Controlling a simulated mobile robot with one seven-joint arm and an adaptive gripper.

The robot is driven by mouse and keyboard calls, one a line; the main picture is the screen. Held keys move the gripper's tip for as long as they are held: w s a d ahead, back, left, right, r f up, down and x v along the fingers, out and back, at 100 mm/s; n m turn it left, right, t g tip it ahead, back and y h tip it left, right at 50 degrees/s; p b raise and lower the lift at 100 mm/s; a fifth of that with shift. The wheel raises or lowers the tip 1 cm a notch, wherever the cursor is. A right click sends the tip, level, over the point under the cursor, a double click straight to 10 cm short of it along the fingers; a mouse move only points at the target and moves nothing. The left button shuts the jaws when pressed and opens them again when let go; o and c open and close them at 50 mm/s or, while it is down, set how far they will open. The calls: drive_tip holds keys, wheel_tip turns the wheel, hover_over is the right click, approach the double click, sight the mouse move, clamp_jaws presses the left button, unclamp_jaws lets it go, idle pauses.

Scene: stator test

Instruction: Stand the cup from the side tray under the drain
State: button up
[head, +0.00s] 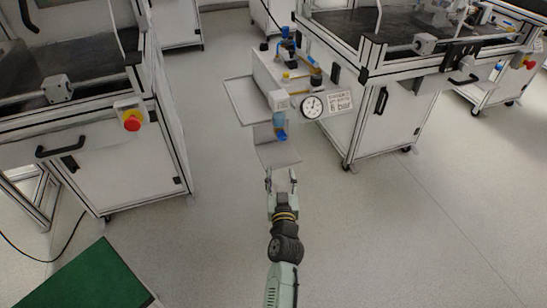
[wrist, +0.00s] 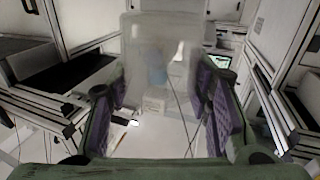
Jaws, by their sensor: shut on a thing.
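My gripper (head: 281,180) is low in front of the pressure unit, just short of its lower grey shelf (head: 279,155). In the wrist view a clear, see-through cup (wrist: 160,45) stands between the two purple-padded fingers, and my gripper (wrist: 158,95) is shut on it. In the head view the cup is too faint to make out. The drain is at the bottom of the blue filter bowl (head: 280,121), above the lower shelf. The grey side tray (head: 246,101) sticks out to the left of the unit, and no cup shows on it.
A round gauge (head: 312,107) and a lettered sign (head: 339,103) are right of the bowl. A white cabinet bench (head: 375,110) stands to the right, another (head: 125,165) to the left. A green-topped surface (head: 90,275) is at the lower left. Open floor lies around my arm.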

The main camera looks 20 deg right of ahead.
drive_tip(key=p+x, duration=0.1)
drive_tip(key=x, duration=1.4)
drive_tip(key=shift+d+f+p, duration=0.1)
drive_tip(key=shift+p, duration=0.3)
drive_tip(key=x, duration=0.3)
drive_tip(key=shift+s+f+b, duration=0.15)
drive_tip(key=shift+f+b, duration=0.4)
drive_tip(key=shift+f, duration=0.25)
drive_tip(key=shift+f, duration=0.2)
drive_tip(key=o, duration=1)
